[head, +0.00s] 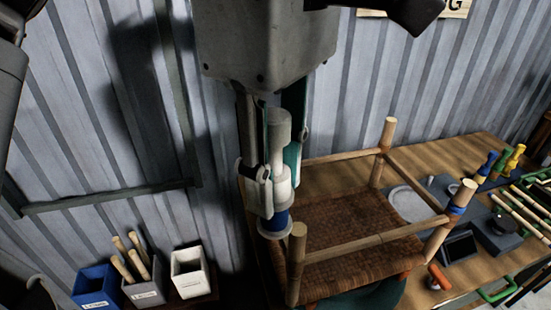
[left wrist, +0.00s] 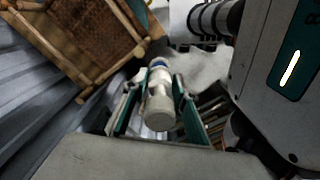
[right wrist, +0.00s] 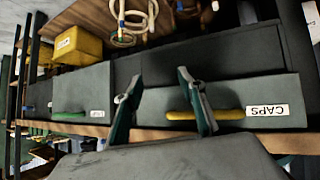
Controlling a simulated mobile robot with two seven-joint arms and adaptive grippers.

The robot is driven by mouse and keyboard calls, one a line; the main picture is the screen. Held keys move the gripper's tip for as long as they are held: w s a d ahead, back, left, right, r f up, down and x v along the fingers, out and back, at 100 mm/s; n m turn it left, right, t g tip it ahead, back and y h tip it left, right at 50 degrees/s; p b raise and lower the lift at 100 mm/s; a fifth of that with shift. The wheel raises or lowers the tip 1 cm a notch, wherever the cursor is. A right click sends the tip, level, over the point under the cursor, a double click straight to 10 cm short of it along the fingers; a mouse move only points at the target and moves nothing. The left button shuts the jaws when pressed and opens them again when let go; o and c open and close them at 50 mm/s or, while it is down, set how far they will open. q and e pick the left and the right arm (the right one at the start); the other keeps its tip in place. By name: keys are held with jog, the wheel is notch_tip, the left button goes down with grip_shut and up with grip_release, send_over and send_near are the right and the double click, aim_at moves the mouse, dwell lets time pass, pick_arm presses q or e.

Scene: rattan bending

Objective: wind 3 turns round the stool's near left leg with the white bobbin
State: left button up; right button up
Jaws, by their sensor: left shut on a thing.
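The stool (head: 357,243) lies with its legs up on the bench, its brown woven seat low between the rails. Its near left leg (head: 296,262) is bare wood where it shows. The near right leg (head: 459,196) carries a blue band. My left gripper (head: 268,180) is shut on the white bobbin (head: 281,135), which has a blue band near its lower end and hangs upright just left of the near left leg's top. I cannot tell whether they touch. The left wrist view shows the bobbin (left wrist: 160,112) between the fingers. My right gripper (right wrist: 160,102) is open and empty, facing drawers.
A blue bin (head: 97,287), a grey bin with wooden sticks (head: 146,287) and a white bin (head: 190,274) stand at lower left. Bottles, dark trays and rods crowd the bench (head: 425,160) at right. The right wrist view shows a drawer marked CAPS (right wrist: 232,118) and a yellow box (right wrist: 78,46).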

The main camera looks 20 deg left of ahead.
aim_at(275, 239)
pick_arm(q)
notch_tip(275, 239, down, 3)
jog(key=b, duration=0.3)
jog(key=shift+f, duration=0.55)
notch_tip(275, 239, down, 6)
jog(key=b, duration=0.4)
jog(key=shift+f, duration=0.1)
jog(key=shift+f+b, duration=0.5)
jog(key=shift+f, duration=0.35)
pick_arm(e)
notch_tip(275, 239, down, 7)
jog(key=a, duration=0.1)
jog(key=shift+w+r, duration=0.15)
jog(key=shift+w, duration=0.2)
